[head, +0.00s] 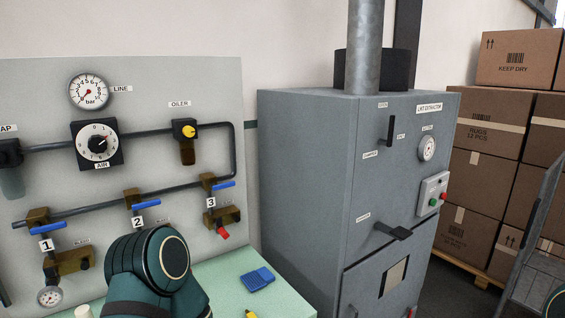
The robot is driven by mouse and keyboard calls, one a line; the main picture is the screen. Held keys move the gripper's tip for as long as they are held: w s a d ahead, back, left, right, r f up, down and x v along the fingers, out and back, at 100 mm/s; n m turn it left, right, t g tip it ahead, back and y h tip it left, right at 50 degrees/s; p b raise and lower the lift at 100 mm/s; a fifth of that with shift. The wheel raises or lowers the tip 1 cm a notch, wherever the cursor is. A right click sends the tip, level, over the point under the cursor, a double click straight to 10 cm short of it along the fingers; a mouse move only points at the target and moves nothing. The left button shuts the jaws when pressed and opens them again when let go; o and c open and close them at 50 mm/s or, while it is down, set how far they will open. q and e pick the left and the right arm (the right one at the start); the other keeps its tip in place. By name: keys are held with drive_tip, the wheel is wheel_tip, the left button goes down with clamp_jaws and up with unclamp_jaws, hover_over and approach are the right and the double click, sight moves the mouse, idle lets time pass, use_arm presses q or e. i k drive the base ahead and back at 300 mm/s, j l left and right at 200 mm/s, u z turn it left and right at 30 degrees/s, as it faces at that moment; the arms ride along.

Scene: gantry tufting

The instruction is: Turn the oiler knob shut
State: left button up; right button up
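The oiler is mounted on the upper pipe of the grey wall panel, under its OILER label (180,104). Its round yellow knob (190,131) faces out from a black block, and an amber-brown bowl (187,153) hangs below. A small mark shows on the knob, too small to read its setting. Nothing touches the knob. A dark teal link of my arm stands in front of the panel's lower part, below the oiler. Neither of my grippers can be made out in the head view.
The panel also carries a line gauge (90,91), an AIR dial (97,144) and valves with blue levers (223,185). A pale green table (222,285) holds a blue object (257,279). A grey lint extractor cabinet (305,170) stands right, with stacked cartons (490,120) beyond.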

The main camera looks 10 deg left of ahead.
sight(188, 131)
drive_tip(key=u, duration=1.5)
drive_tip(key=l+z, duration=0.15)
drive_tip(key=l, duration=0.4)
